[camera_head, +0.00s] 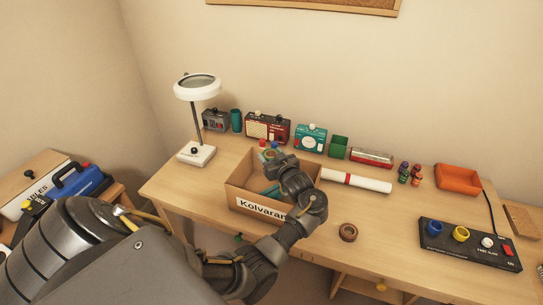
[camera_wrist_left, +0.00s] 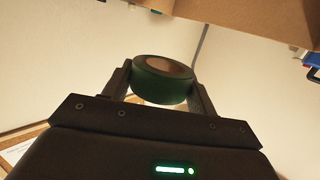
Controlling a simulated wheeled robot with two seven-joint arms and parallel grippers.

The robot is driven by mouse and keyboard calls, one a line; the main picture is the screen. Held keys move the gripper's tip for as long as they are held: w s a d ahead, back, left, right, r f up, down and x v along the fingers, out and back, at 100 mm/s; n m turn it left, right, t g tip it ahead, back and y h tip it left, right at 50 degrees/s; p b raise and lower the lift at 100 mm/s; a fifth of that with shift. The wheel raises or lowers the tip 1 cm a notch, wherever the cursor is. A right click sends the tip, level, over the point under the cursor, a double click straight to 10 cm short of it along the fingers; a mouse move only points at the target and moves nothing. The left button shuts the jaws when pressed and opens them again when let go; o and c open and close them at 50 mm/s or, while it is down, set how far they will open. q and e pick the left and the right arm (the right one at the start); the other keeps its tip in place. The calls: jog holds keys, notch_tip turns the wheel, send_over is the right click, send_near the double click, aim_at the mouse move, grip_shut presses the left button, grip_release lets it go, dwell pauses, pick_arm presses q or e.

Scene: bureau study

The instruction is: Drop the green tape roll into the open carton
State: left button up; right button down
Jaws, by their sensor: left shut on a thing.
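The open carton (camera_head: 243,191) stands on the desk with a "Kolvaran" label on its front wall. My left gripper (camera_head: 275,158) is over the carton's far part, partly hidden by its own wrist. It is shut on the green tape roll (camera_wrist_left: 160,82), which sits between the two fingertips (camera_wrist_left: 161,88) in the left wrist view. In the head view only a little of the roll shows near the fingers. A brown cardboard wall, likely the carton (camera_wrist_left: 235,18), shows at the top of the wrist view. My right gripper is out of view.
A magnifier lamp (camera_head: 198,88) stands at left. An orange tray (camera_head: 459,179) and black control box (camera_head: 470,245) are at right. Something teal lies inside the carton.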

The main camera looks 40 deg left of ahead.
pick_arm(q)
jog(key=shift+f, duration=0.5)
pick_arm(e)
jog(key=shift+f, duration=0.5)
pick_arm(q)
jog(key=o, duration=1.1)
jog(key=shift+c, duration=0.2)
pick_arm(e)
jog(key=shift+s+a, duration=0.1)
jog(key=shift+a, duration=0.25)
